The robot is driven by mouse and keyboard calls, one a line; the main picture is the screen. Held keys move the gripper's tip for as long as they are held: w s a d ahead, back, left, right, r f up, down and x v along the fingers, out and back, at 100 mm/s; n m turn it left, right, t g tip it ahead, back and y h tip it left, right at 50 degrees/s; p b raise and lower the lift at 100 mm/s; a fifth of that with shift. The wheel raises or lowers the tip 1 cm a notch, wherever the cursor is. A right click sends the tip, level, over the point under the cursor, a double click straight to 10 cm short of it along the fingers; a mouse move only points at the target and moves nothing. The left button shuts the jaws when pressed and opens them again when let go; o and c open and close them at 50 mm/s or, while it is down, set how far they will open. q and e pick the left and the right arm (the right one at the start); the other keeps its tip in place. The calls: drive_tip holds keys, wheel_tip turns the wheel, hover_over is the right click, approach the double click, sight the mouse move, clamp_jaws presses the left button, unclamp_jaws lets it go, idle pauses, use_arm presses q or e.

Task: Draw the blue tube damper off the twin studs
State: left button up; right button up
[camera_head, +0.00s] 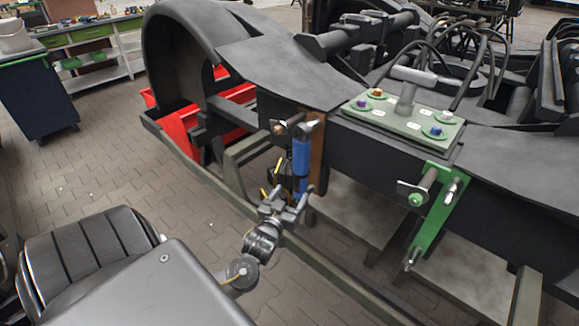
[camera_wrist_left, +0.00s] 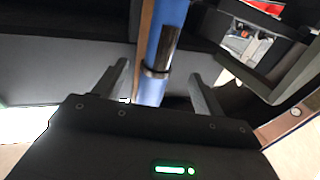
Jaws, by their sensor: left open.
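The blue tube damper (camera_head: 301,157) hangs upright beside a rust-brown upright plate (camera_head: 317,155) on the dark bogie frame. Its upper end is at a light-coloured fitting near the frame's edge; its lower end is partly hidden behind my left gripper (camera_head: 286,194). The studs at its ends cannot be made out clearly. In the left wrist view the damper (camera_wrist_left: 170,22), with a dark band around it, runs between the two spread fingers of my left gripper (camera_wrist_left: 160,80). The fingers stand apart from the tube, with gaps on both sides. My right gripper is not in view.
A green bracket (camera_head: 433,215) with projecting pins is on the frame to the right. A green plate (camera_head: 400,122) with coloured fittings and a grey handle lies on top. Red bins (camera_head: 235,97) stand behind the damper. A long rail (camera_head: 205,175) runs below.

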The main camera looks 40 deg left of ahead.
sight(302, 174)
use_arm(q)
drive_tip(key=p+x, duration=0.1)
drive_tip(key=x, duration=0.9)
drive_tip(key=shift+w+a, duration=0.15)
drive_tip(key=shift+w, duration=0.15)
clamp_jaws()
drive_tip(key=shift+r+p, duration=0.15)
drive_tip(key=shift+p, duration=0.35)
idle(0.3)
